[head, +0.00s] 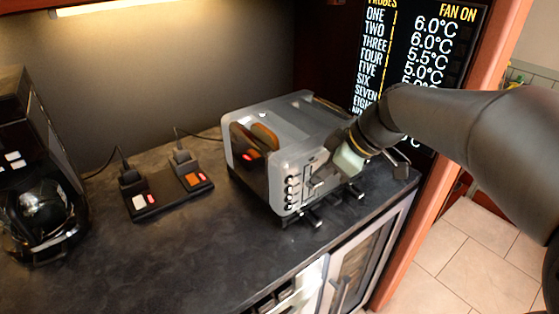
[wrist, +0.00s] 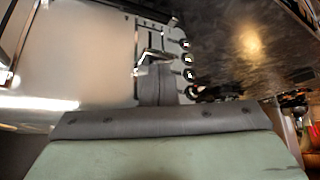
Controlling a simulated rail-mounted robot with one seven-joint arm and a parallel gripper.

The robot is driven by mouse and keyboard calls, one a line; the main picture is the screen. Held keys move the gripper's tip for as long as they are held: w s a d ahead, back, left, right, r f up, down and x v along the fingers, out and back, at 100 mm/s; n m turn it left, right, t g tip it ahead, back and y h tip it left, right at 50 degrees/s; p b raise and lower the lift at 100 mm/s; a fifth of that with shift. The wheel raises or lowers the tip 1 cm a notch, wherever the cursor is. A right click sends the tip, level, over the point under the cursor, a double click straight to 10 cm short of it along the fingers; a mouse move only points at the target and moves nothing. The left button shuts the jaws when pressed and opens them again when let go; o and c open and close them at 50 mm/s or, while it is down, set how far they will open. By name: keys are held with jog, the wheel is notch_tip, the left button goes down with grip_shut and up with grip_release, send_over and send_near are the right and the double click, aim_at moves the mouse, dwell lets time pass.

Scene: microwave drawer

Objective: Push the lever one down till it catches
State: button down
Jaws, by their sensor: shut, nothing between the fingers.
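The grey toaster (head: 285,130) stands on the dark counter in the middle of the head view. Its front panel, with a column of several round knobs (head: 292,190), faces the lower right. My gripper (head: 322,181) is at this panel, coming from the right, shut and empty. In the wrist view the shut fingers (wrist: 155,82) point at a metallic lever (wrist: 155,56) beside the knobs; the tips are at it or very close, and I cannot tell if they touch. Which one is lever one is not readable.
A socket strip (head: 168,195) with two plugs lies left of the toaster, and a black coffee maker (head: 38,205) stands far left. A display board (head: 420,45) is behind my arm. The counter's front left (head: 150,260) is free.

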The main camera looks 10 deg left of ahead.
notch_tip(320, 180, down, 4)
jog(key=b, duration=0.3)
jog(key=shift+r+b, duration=0.1)
jog(key=shift+b, duration=0.2)
jog(key=shift+d, duration=0.1)
dwell(0.3)
jog(key=shift+s+d+r+b, duration=0.25)
jog(key=shift+s+d+b, duration=0.05)
jog(key=shift+s+d, duration=0.25)
jog(key=shift+s+d+r+b, duration=0.3)
jog(key=shift+s+d, duration=0.1)
jog(key=shift+s, duration=0.15)
jog(key=r, duration=0.1)
jog(key=s+d+r+p, duration=0.1)
jog(key=r, duration=0.1)
jog(key=s+d+r+p, duration=0.1)
jog(key=r, duration=0.1)
